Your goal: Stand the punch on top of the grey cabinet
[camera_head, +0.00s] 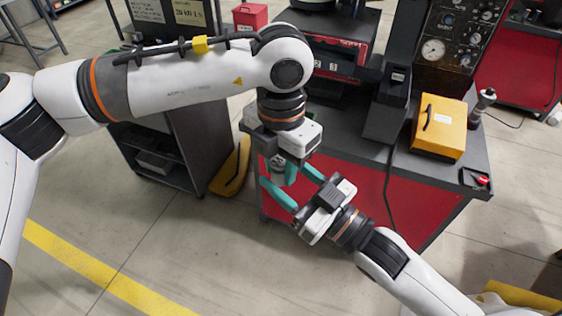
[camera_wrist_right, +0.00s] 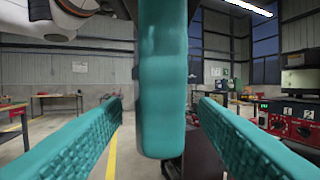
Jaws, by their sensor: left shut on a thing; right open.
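My left gripper (camera_head: 281,178) points down at the centre of the head view and is shut on a small greyish piece, taken as the punch (camera_head: 285,165), which is mostly hidden by the grippers. My right gripper (camera_head: 287,182) is open, its teal fingers either side of the left gripper's tip. In the right wrist view, a teal finger of my left gripper (camera_wrist_right: 162,85) hangs upright between the open right fingers, apart from both, and hides what is behind it. The dark grey cabinet (camera_head: 205,130) with open shelves stands left of the workbench, its top partly hidden by my left arm.
A red workbench with a dark top (camera_head: 400,180) holds a machine, a yellow box (camera_head: 440,128) and a dark upright post (camera_head: 482,105). A red box (camera_head: 250,16) is behind my left arm. A yellow object (camera_head: 232,168) lies beside the cabinet. The floor in front is clear.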

